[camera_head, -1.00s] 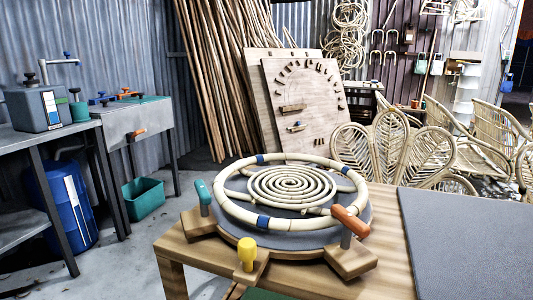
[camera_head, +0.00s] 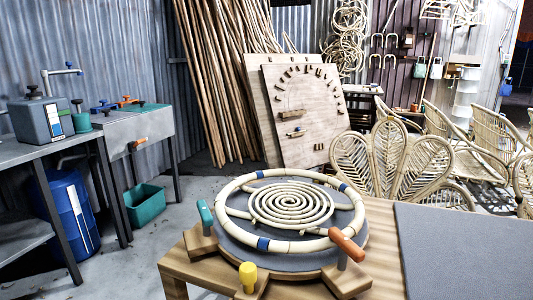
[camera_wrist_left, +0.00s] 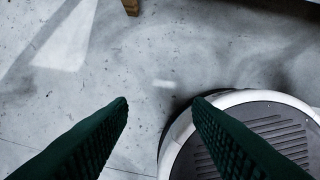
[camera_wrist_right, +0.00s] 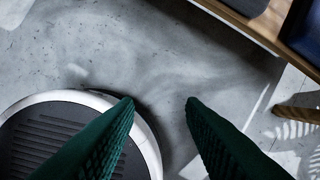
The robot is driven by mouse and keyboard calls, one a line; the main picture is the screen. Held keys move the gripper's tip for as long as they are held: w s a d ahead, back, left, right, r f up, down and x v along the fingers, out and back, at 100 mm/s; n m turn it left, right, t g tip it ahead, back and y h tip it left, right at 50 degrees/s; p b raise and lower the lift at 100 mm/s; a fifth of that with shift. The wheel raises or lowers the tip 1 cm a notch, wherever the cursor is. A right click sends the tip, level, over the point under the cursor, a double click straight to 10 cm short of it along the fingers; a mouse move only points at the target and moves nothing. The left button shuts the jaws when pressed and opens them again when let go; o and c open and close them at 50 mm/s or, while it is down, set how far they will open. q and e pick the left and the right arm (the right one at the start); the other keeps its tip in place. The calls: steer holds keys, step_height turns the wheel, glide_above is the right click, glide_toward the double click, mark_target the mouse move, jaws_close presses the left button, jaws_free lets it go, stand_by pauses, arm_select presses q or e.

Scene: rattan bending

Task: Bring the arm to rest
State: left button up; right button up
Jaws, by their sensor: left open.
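My left gripper (camera_wrist_left: 160,103) shows in the left wrist view with its two dark green fingers spread and nothing between them. It hangs over bare floor beside my own round base. My right gripper (camera_wrist_right: 160,102) shows in the right wrist view, also with its fingers apart and empty over the floor. Neither gripper is in the head view. There, a rattan ring (camera_head: 228,193) with blue bands lies around a rattan spiral (camera_head: 292,204) on a round grey jig (camera_head: 240,232). Teal (camera_head: 205,217), yellow (camera_head: 248,275) and orange (camera_head: 347,244) handles stand at the jig's edge.
The jig sits on a wooden table (camera_head: 390,275) with a grey mat (camera_head: 465,250) at right. A metal bench (camera_head: 40,145) with clamps stands at left, above a blue drum (camera_head: 72,215) and a teal bin (camera_head: 145,203). Rattan chairs (camera_head: 390,165) stand behind. The floor between is clear.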

arm_select(q)
steer(key=s+a+f+g+p, duration=0.1)
steer(key=s+f+p, duration=0.4)
steer(key=s+p, duration=0.2)
steer(key=s+a+f+p, duration=0.2)
steer(key=s+f+p, duration=0.3)
steer(key=s+p, duration=0.3)
steer(key=s, duration=0.4)
steer(key=shift+a+g, duration=0.15)
steer(key=shift+g, duration=0.25)
arm_select(e)
steer(key=s+d+f+g, duration=0.1)
steer(key=s+f, duration=0.4)
steer(key=s, duration=0.4)
steer(key=s+d+f, duration=0.2)
steer(key=s+f, duration=0.3)
steer(key=s, duration=0.5)
steer(key=shift+d+g, duration=0.15)
steer(key=shift+g, duration=0.25)
arm_select(q)
steer(key=shift+s+f, duration=0.1)
arm_select(e)
steer(key=shift+s+f, duration=0.1)
